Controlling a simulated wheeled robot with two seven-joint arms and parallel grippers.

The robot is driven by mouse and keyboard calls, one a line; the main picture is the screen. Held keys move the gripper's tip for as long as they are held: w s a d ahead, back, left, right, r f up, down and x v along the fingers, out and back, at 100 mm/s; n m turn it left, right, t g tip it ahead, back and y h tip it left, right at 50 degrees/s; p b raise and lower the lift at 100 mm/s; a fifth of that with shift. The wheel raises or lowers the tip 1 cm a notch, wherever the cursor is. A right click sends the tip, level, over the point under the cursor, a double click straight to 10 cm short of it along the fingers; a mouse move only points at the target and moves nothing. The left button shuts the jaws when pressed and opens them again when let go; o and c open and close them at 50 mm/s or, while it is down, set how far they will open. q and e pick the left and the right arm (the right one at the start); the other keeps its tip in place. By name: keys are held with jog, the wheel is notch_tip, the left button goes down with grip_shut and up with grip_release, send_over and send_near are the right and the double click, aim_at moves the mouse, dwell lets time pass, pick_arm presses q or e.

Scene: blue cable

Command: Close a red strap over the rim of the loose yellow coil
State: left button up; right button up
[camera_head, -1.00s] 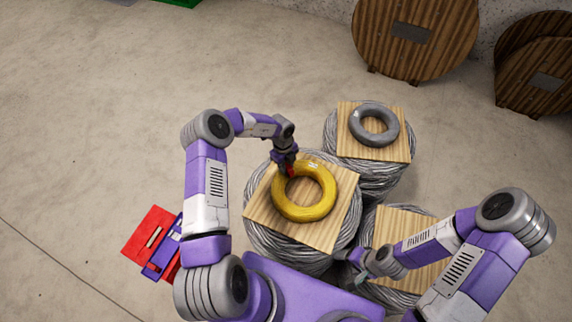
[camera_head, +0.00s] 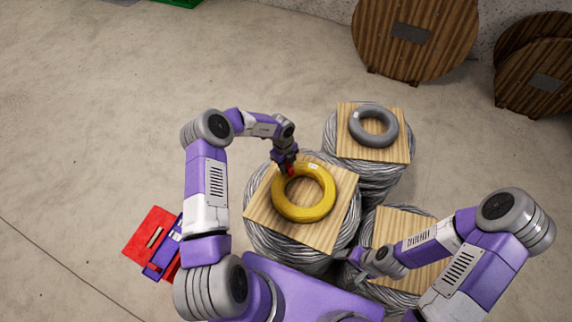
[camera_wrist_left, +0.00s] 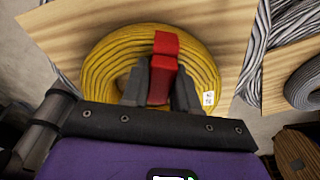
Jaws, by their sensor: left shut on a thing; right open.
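The yellow coil (camera_head: 318,208) lies flat on a square wooden board on a drum of grey cable. My left gripper (camera_head: 289,169) is at the coil's far left rim, shut on a red strap (camera_head: 292,171). In the left wrist view the red strap (camera_wrist_left: 165,45) stands up between the fingers (camera_wrist_left: 160,85), over the near part of the yellow coil (camera_wrist_left: 100,62). I cannot tell whether the strap goes around the rim. A small white label shows on the coil. My right gripper (camera_head: 350,257) is open and empty, low beside the right front drum, partly hidden.
A grey coil (camera_head: 387,139) lies on a board on the drum behind. The right front drum's board (camera_head: 402,222) is bare where it shows. A red box (camera_head: 140,240) is on the floor at left. Large wooden reels (camera_head: 440,45) stand at the back wall.

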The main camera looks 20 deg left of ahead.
aim_at(287, 165)
pick_arm(q)
jog(key=shift+f, duration=0.45)
dwell(1.1)
jog(key=o, duration=1.2)
jog(key=shift+r, duration=3.55)
